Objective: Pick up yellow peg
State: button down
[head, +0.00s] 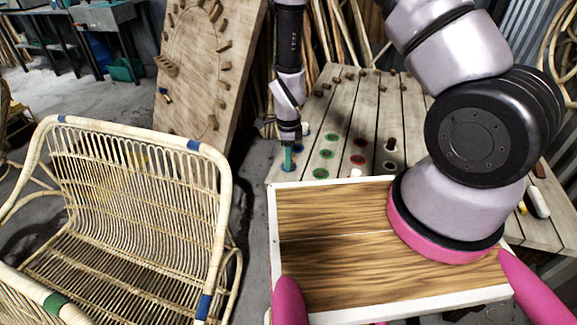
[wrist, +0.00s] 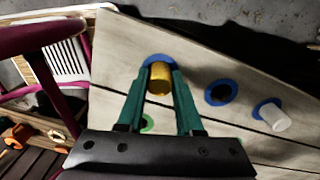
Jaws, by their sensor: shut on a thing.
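The yellow peg (wrist: 160,78) sits between the two teal fingers of my gripper (wrist: 161,74) in the wrist view. The fingers are shut on it. A blue-ringed hole (wrist: 158,60) lies right at the peg's far end; I cannot tell whether the peg is still in the hole or just above it. In the head view my gripper (head: 288,161) points down at a blue ring (head: 287,168) at the left edge of the plank table (head: 345,110). The peg itself is hidden there by the fingers.
Beside the peg are an empty blue-ringed hole (wrist: 221,92) and a white peg (wrist: 272,115) at another blue ring. Green rings (head: 326,154), red rings (head: 359,160) and dark pegs (head: 390,144) stand to the right. A rattan bench (head: 135,165) and a leaning board (head: 205,65) are at left.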

notch_tip(320, 180, up, 9)
jog(key=shift+r, duration=0.5)
jog(key=shift+d, duration=0.1)
dwell(0.7)
